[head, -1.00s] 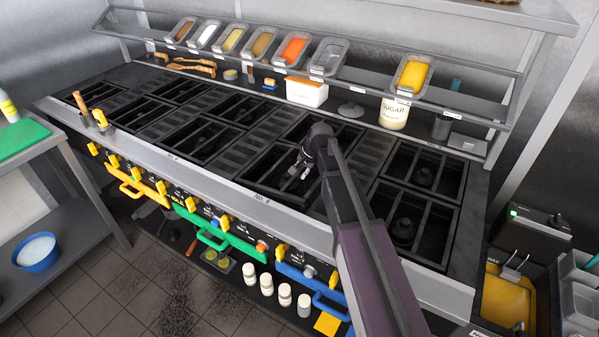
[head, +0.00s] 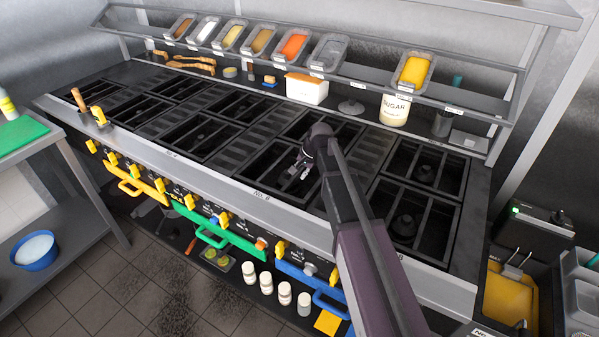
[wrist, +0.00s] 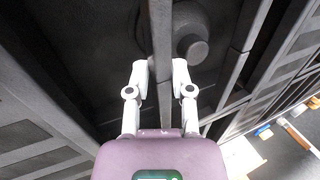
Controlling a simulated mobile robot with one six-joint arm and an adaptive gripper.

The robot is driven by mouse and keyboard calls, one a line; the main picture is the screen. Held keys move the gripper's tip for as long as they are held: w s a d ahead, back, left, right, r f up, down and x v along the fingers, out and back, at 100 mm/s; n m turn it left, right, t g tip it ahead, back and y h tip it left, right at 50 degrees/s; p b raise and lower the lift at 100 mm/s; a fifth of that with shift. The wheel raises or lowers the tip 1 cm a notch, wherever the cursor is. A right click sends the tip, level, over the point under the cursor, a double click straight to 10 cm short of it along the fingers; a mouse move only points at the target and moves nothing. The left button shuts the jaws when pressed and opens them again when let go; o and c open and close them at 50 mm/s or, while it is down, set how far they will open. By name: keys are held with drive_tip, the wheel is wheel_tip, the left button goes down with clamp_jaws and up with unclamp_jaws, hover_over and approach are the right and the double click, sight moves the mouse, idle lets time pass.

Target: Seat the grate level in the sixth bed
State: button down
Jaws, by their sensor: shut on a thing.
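My gripper (head: 304,166) is over the range top, above the dark bed opening behind the "NO. 6" label (head: 261,196). In the wrist view my gripper (wrist: 164,76) has its two white fingers closed on either side of a dark bar of the grate (wrist: 161,35). The bar runs up the picture between the fingertips. A round burner (wrist: 194,45) lies below, just right of the bar. The grate's far ends are out of the wrist view and are hard to pick out in the head view, so I cannot tell whether it is level or touching the bed rim.
Other beds with dark grates stretch left and right. Two burners (head: 404,224) show in the right-hand bed. A shelf above carries several spice trays (head: 294,47). A sugar tub (head: 395,108) and a white box (head: 307,88) stand at the back. Coloured handles line the front.

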drive_tip(key=shift+f+b, duration=0.4)
drive_tip(key=shift+f, duration=0.05)
drive_tip(key=shift+c, duration=2.2)
unclamp_jaws()
drive_tip(key=shift+r, duration=0.1)
drive_tip(key=p+v, duration=0.7)
drive_tip(key=v, duration=0.1)
drive_tip(key=s+d+n+h, duration=0.1)
drive_tip(key=s+d+n, duration=0.1)
drive_tip(key=s, duration=0.5)
drive_tip(key=s+d+f+n+g+h, duration=0.1)
drive_tip(key=s+d, duration=0.3)
drive_tip(key=s, duration=0.4)
drive_tip(key=s+d+n+g+h, duration=0.1)
drive_tip(key=s+d+n, duration=0.2)
drive_tip(key=s, duration=0.5)
drive_tip(key=shift+s+d+f+n+h, duration=0.1)
drive_tip(key=shift+d+f+n+h, duration=0.1)
drive_tip(key=shift+d+n+h, duration=0.15)
